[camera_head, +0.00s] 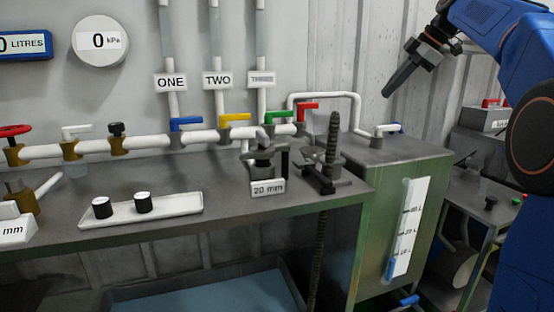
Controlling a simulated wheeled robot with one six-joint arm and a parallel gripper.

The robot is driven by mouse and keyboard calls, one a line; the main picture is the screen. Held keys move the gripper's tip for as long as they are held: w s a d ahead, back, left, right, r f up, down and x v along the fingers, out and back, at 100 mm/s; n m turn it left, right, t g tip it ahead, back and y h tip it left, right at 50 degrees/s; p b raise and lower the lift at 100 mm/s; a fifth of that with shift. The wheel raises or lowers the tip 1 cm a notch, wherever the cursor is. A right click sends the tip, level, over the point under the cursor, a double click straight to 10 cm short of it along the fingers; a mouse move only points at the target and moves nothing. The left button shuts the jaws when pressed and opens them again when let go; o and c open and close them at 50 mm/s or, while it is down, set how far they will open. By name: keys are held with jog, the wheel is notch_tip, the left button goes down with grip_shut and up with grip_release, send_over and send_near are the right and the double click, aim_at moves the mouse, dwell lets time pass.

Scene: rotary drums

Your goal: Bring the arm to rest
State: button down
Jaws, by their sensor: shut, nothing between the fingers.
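My arm is blue with dark joints and enters from the upper right. My gripper (388,92) is at its end, a dark narrow tool pointing down and to the left. It is shut and empty. It hangs in the air in front of the corrugated wall, above and right of the white pipe loop. It touches nothing that I can see.
Below my gripper stand a valve with a white handle (386,128) and a green tank (405,185) with a level gauge (409,230). The bench (225,190) carries coloured valve handles, a white tray (180,209) with two black-and-white caps, and a "20 mm" fitting (268,188).

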jog(key=s+a+f+m+h, duration=0.2)
jog(key=s+f+m, duration=0.7)
jog(key=s+f, duration=1.1)
jog(key=s+a+f+m+h, duration=0.2)
jog(key=s+f+m, duration=0.6)
jog(key=s+f, duration=1.2)
jog(key=shift+s+f+m+h, duration=0.2)
jog(key=shift+s+m+h, duration=0.2)
jog(key=shift+s+h, duration=0.4)
jog(key=shift+s, duration=0.1)
